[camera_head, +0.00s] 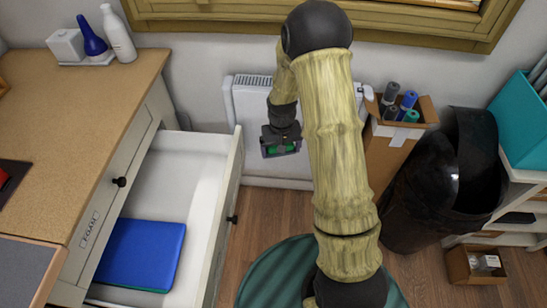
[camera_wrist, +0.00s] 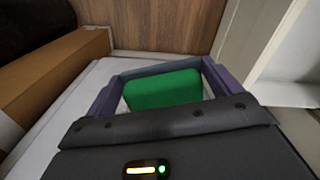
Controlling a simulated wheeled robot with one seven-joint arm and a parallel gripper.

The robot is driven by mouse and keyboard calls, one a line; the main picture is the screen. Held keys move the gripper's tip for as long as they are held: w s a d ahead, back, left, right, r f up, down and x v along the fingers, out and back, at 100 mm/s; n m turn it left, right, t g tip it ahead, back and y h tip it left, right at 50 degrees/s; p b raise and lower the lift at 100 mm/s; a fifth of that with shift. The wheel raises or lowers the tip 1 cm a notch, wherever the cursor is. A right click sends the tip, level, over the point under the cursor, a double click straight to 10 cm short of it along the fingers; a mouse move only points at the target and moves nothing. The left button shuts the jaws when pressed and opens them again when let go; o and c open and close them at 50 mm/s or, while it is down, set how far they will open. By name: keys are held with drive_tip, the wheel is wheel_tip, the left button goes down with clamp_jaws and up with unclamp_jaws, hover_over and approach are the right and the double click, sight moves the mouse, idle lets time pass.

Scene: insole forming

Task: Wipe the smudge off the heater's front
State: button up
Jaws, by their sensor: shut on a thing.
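The white heater (camera_head: 250,104) stands against the wall below the window, partly hidden behind my arm. Its white surface also fills much of the wrist view (camera_wrist: 75,110). My gripper (camera_head: 281,150) is in front of the heater, shut on a green block, which looks like a sponge (camera_wrist: 163,90). The sponge sits between the two purple-grey fingers in the wrist view. No smudge is visible on the parts of the heater that show. I cannot tell whether the sponge touches the heater.
An open drawer (camera_head: 233,185) holding a blue sheet (camera_head: 141,254) juts out left of my gripper. A cardboard box (camera_head: 392,150) with rolls stands right of the heater, beside a black bin (camera_head: 440,185). Some wooden floor (camera_head: 262,215) is clear.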

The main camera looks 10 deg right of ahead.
drive_tip(key=w+f+n+t+h+b, duration=0.1)
drive_tip(key=f+t+b, duration=0.5)
drive_tip(key=b, duration=0.8)
drive_tip(key=w+f+n+t+h+b, duration=0.1)
drive_tip(key=w+f+t+h+b, duration=0.3)
drive_tip(key=t+b, duration=0.6)
wheel_tip(320, 180, down, 3)
drive_tip(key=w+b, duration=0.1)
drive_tip(key=b, duration=0.2)
drive_tip(key=shift+w+a+t+b, duration=0.25)
drive_tip(key=shift+a+t+b, duration=0.15)
drive_tip(key=shift+w, duration=0.1)
drive_tip(key=shift+x, duration=2.95)
drive_tip(key=shift+x, duration=0.95)
drive_tip(key=shift+d, duration=0.2)
